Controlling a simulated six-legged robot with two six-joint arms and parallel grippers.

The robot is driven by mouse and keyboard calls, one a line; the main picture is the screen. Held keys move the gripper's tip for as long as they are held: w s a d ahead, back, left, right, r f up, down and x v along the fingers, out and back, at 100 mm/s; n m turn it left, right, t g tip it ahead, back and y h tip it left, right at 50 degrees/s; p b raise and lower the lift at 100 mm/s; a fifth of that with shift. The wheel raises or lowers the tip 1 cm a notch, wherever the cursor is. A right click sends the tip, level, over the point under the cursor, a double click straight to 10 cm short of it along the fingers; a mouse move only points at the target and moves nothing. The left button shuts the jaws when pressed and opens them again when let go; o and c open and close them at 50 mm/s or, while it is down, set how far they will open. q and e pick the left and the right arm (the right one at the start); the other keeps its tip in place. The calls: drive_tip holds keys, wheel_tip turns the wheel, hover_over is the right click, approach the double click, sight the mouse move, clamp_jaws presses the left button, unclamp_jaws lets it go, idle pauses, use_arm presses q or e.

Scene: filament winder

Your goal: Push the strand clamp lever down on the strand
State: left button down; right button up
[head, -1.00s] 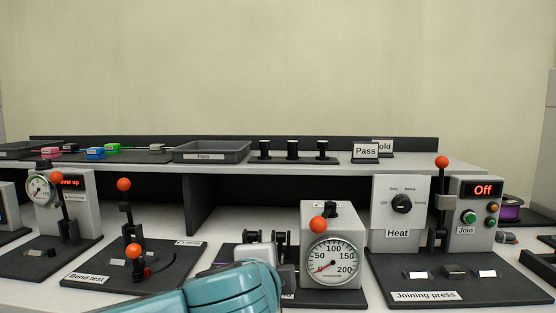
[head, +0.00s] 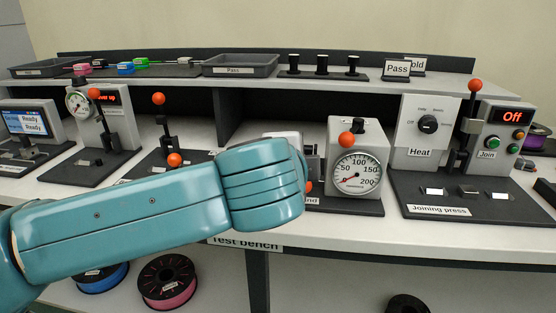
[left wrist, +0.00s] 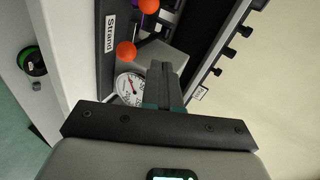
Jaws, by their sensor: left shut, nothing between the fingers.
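The strand station stands mid-bench: a grey box (head: 370,130) with a dial gauge (head: 357,173) on its front. One orange knob (head: 347,139) is in front of the box's upper part. A second orange knob (head: 309,187) peeks out beside my left arm, low on the station. In the left wrist view, two orange knobs (left wrist: 126,49) (left wrist: 149,5) show near the "Strand" label (left wrist: 110,33); I cannot tell which is the clamp lever's. My left gripper (left wrist: 161,68) is shut and empty, beside the gauge box.
The joining press (head: 440,209) with its upright lever is to the right. The bend test station (head: 160,165) is to the left, partly behind my arm. A shelf with a Pass tray (head: 240,65) runs along the back. Spools (head: 168,281) sit below the bench.

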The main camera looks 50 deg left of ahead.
use_arm(q)
drive_tip(key=p+v, duration=0.2)
drive_tip(key=v, duration=0.6)
drive_tip(key=shift+s+d, duration=0.3)
drive_tip(key=shift+s, duration=0.1)
drive_tip(key=shift+f, duration=0.15)
